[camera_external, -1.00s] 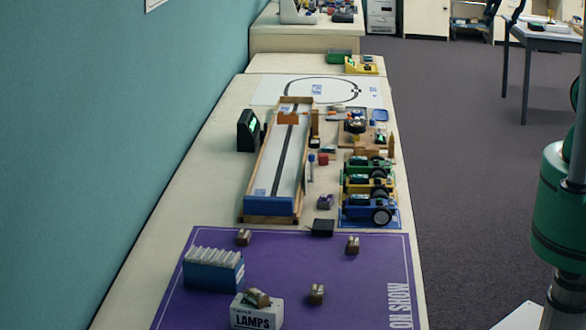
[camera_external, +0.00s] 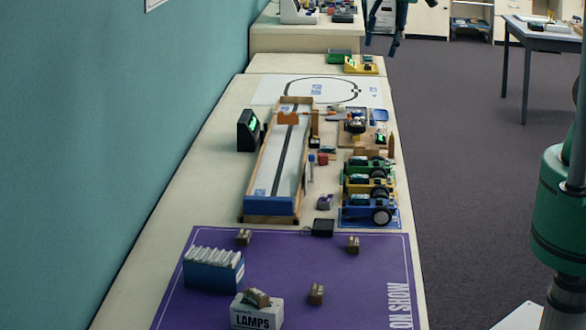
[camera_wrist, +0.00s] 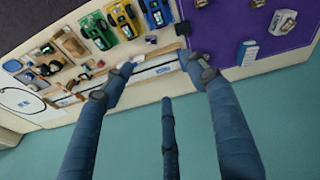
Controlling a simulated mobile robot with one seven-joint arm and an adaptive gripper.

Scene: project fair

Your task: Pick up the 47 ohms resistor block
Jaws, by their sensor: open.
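Several small brown blocks with pale tops are on or above the purple mat (camera_external: 385,275). One block (camera_external: 243,237) is at its far left, one (camera_external: 353,245) at the far right and one (camera_external: 316,293) nearer. Another block (camera_external: 257,298) lies tilted on the white LAMPS box (camera_external: 256,317). Their markings are too small to read, so I cannot tell which is 47 ohms. My gripper (camera_external: 381,42) shows at the top edge, apart from the blocks. In the wrist view its fingers (camera_wrist: 160,75) are spread and empty, with the purple mat (camera_wrist: 225,35) at upper right.
A blue box of white cards (camera_external: 213,272) stands on the mat's left. Beyond are a wooden-sided track (camera_external: 275,165), several toy cars (camera_external: 370,190) and a dark display (camera_external: 248,130). The teal wall (camera_external: 130,120) borders the left. The mat's right side has free room.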

